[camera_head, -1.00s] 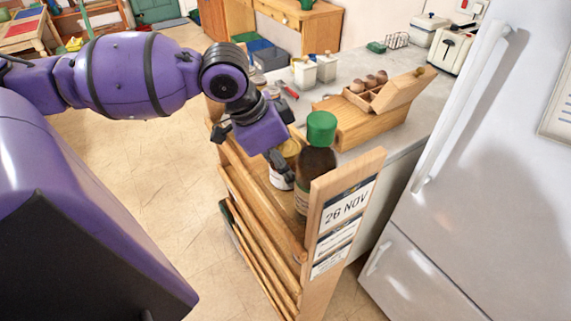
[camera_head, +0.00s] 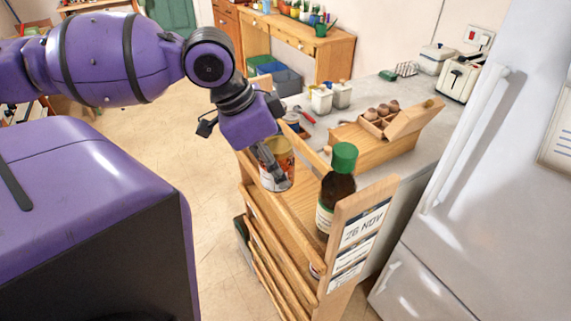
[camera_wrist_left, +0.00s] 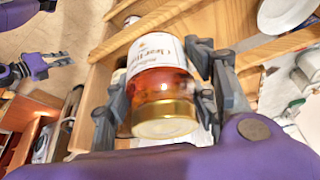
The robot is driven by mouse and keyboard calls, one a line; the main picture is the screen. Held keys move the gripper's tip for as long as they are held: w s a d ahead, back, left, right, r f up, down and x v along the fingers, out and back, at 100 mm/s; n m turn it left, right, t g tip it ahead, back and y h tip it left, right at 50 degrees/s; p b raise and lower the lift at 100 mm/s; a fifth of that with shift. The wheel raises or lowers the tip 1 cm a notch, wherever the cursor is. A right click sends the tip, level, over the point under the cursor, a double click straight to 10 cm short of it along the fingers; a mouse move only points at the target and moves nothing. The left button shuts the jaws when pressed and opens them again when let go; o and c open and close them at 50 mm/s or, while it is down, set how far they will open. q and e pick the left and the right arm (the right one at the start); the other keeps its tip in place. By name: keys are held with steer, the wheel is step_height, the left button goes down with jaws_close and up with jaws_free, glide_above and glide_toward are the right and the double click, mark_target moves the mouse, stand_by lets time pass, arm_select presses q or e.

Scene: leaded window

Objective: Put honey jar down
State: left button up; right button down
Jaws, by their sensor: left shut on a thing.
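The honey jar (camera_head: 277,172), with amber contents and a pale label, is in my left gripper (camera_head: 274,160), at the upper left side of the wooden rack (camera_head: 292,222). The left wrist view shows the jar (camera_wrist_left: 158,82) with its gold lid toward the camera, between the two grey fingers (camera_wrist_left: 160,100), which are shut on it. The jar looks about upright; I cannot tell whether its base touches the rack. A small purple and grey gripper (camera_wrist_left: 38,68) at the left of that view appears to be my right one; its jaw state is unclear.
A dark bottle with a green cap (camera_head: 338,188) stands in the rack, right of the jar. An egg box (camera_head: 378,120) sits on a wooden box on the grey counter behind. White containers (camera_head: 321,99) stand farther left. The fridge (camera_head: 478,190) bounds the right side.

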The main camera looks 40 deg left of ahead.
arm_select(q)
steer(key=s+a+r, duration=0.2)
steer(key=s+r, duration=0.1)
steer(key=s, duration=0.2)
steer(key=shift+s+a, duration=0.35)
steer(key=shift+s, duration=0.05)
